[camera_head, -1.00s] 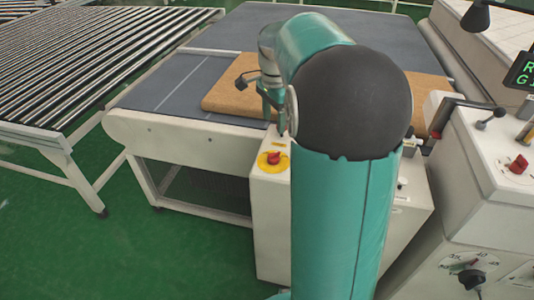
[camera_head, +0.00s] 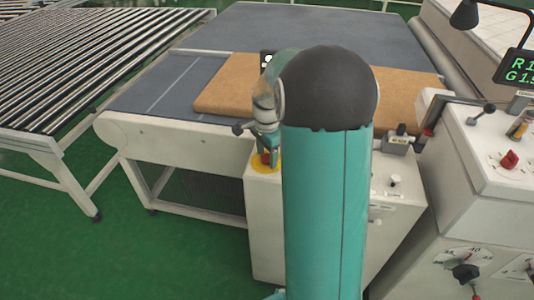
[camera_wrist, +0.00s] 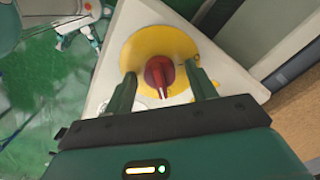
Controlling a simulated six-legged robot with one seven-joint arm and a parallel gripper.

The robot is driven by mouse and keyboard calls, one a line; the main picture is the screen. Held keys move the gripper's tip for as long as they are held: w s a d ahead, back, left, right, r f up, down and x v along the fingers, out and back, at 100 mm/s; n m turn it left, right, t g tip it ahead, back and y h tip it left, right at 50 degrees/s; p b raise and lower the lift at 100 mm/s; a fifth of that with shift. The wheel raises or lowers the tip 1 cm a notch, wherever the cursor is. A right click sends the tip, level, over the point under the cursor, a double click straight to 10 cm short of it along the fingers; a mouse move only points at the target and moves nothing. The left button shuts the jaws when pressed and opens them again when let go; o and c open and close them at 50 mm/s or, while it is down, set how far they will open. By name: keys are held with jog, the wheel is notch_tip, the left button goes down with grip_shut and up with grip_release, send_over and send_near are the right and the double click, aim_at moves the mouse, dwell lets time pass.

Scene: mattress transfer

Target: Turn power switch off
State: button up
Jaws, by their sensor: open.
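The power switch is a red rotary knob (camera_wrist: 160,75) on a round yellow plate (camera_wrist: 150,45), fixed to the top of a white cabinet (camera_head: 262,215). In the head view, the red knob (camera_head: 266,158) is partly hidden by my gripper (camera_head: 267,150), which points down over it. In the wrist view, my gripper (camera_wrist: 163,85) is open, with one green finger on each side of the knob. Small gaps show between the fingers and the knob; I cannot tell if either finger touches it.
A brown mattress (camera_head: 225,95) lies on the grey table (camera_head: 190,75) behind the cabinet. A roller conveyor (camera_head: 80,60) is at the left. A control console (camera_head: 480,190) with a black lever and another red knob (camera_head: 508,160) stands at the right.

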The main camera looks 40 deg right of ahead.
jog(key=shift+c, duration=0.5)
jog(key=c, duration=0.9)
jog(key=shift+n, duration=0.4)
jog(key=n, duration=0.3)
jog(key=shift+n, duration=0.4)
jog(key=n, duration=0.4)
jog(key=shift+n, duration=0.3)
jog(key=n, duration=0.8)
jog(key=shift+n, duration=0.3)
